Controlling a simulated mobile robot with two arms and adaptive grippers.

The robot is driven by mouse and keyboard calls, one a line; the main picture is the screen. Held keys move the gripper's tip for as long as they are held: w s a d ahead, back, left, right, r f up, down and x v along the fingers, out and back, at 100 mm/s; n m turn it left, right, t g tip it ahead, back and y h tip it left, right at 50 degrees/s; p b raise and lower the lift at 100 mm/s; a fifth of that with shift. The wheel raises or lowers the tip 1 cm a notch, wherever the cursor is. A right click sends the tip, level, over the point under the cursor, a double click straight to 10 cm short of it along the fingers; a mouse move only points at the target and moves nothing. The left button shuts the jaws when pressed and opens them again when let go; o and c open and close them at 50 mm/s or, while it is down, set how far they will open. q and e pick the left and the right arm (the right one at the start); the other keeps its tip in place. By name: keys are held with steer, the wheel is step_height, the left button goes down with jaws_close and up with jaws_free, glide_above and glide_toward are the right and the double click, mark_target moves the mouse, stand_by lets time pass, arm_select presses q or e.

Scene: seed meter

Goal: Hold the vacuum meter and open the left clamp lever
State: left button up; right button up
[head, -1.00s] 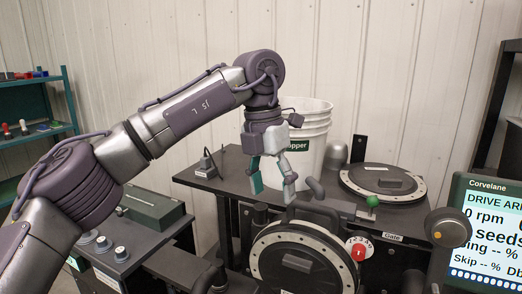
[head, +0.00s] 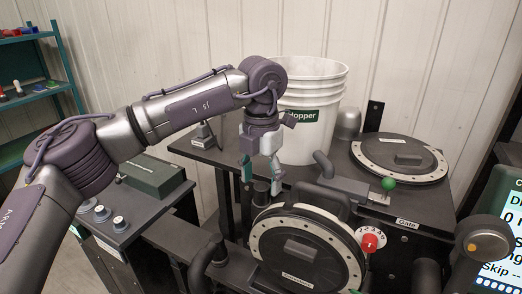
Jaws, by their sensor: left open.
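The vacuum meter (head: 308,215) is a round dark housing with a pale ring of holes, at the bottom centre of the head view. A dark curved handle (head: 207,258) stands to its left; I cannot tell for certain whether it is the left clamp lever. My left gripper (head: 262,181) points down with its fingers apart, above and to the upper left of the meter. It appears empty, and I see no clear contact with the meter. My right gripper is not in view.
A white hopper bucket (head: 316,85) stands behind my left gripper. A round dark lid (head: 400,158), a green-knobbed gate lever (head: 388,184) and a red numbered dial (head: 370,243) are to the right. A display (head: 500,235) is at the right edge. A control box (head: 135,215) is at left.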

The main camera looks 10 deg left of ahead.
arm_select(q)
steer(key=shift+s+f, duration=0.15)
steer(key=shift+f, duration=0.75)
steer(key=shift+s+f+p, duration=0.1)
steer(key=shift+f+p, duration=0.2)
steer(key=shift+f, duration=0.25)
steer(key=c, duration=0.5)
jaws_close()
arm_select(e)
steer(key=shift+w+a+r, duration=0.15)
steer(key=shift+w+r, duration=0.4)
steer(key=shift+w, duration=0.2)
